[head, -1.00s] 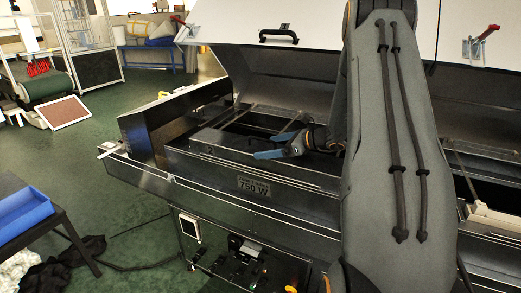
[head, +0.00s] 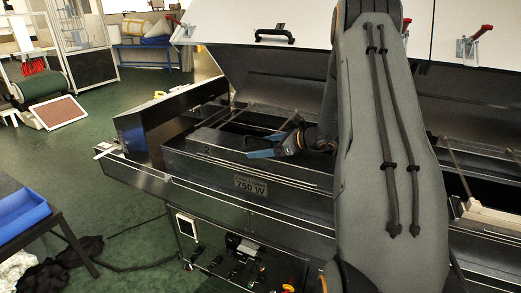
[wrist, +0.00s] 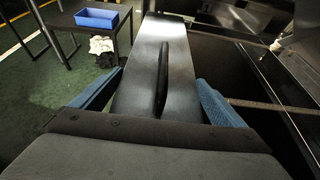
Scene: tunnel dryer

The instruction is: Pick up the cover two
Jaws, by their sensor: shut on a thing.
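The cover two is a dark grey panel with a long raised ridge (wrist: 164,70), seen in the wrist view running away from my gripper (wrist: 158,78). In the head view a dark piece marked "2" (head: 208,150) is just left of my gripper (head: 266,145), over the dryer's open top. My blue fingers are wide apart, one at each side of the panel, and are shut on it. The contact points are partly hidden by the fingers and wrist.
The dryer's lid (head: 265,58) is raised behind the open channel. A "750 W" label (head: 251,187) is on its front. A blue bin (head: 22,213) stands on a dark table at left; cloths lie on the green floor beside it. Open floor separates them from the dryer.

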